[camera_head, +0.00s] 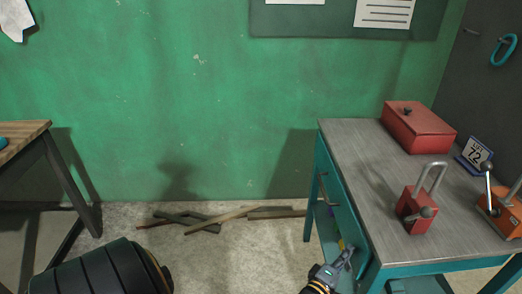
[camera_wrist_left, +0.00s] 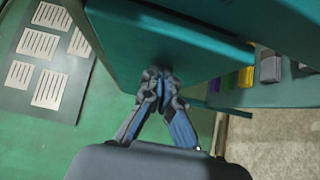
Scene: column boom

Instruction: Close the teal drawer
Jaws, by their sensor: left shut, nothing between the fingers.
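The teal drawer (camera_head: 343,208) is in the left side of the teal workbench, below its grey top. From this angle I cannot tell how far it stands out. My left gripper (camera_head: 346,256) is at the lower near part of the drawer side, with its fingers shut and empty. In the left wrist view the shut fingertips (camera_wrist_left: 160,76) are at the edge of a large teal panel (camera_wrist_left: 165,45), very close to it; whether they touch is unclear. My right gripper is not in view.
On the workbench top (camera_head: 365,165) are a red box (camera_head: 418,128), a red block with a grey handle (camera_head: 417,207), a number sign (camera_head: 474,155) and an orange device (camera_head: 502,212). Boards (camera_head: 215,219) lie on the floor by the green wall. A wooden table (camera_head: 22,140) stands left.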

